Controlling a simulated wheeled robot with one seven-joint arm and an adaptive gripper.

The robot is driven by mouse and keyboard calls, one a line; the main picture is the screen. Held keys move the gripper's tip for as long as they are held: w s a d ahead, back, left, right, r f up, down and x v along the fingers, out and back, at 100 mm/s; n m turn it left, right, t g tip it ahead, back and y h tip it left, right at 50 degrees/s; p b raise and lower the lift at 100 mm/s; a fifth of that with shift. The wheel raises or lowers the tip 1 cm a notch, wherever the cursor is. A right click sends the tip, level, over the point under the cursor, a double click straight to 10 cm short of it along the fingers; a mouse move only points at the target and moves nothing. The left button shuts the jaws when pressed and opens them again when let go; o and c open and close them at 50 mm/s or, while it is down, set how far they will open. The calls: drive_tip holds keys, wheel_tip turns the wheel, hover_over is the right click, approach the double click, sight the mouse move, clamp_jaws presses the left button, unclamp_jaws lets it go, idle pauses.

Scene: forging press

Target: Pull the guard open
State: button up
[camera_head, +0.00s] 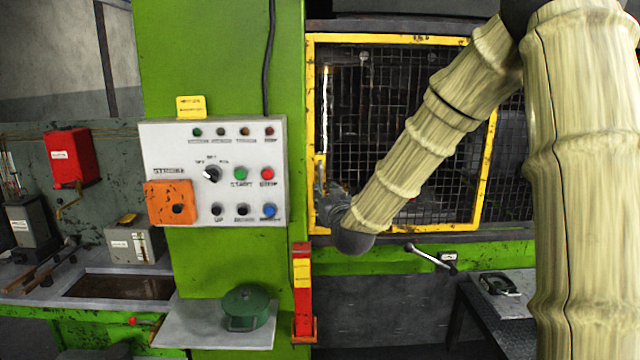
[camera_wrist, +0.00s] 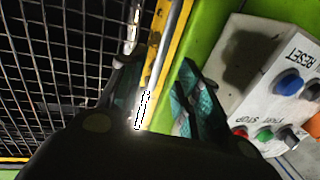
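The guard (camera_head: 487,170) is a yellow-framed wire mesh panel in the green press, and it looks closed. In the wrist view its mesh (camera_wrist: 60,60) fills the left side, with its yellow edge (camera_wrist: 170,45) running at a slant. My gripper (camera_head: 322,185) is at the guard's left edge in the head view, partly hidden by my wrist. In the wrist view my gripper (camera_wrist: 158,70) has its fingers apart, one on each side of a pale, brightly lit bar (camera_wrist: 143,105) beside the yellow edge. I cannot tell whether either finger touches it.
A white control panel (camera_head: 215,135) with buttons stands left of the guard, close to my right finger in the wrist view. A red and yellow post (camera_head: 302,295) is below my gripper. A lever (camera_head: 432,257) sticks out below the guard. A table (camera_head: 510,300) stands at right.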

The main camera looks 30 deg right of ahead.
sight(321, 187)
drive_tip(key=shift+p+x, duration=1.25)
drive_tip(key=shift+x, duration=2.35)
drive_tip(key=shift+s, duration=0.1)
clamp_jaws()
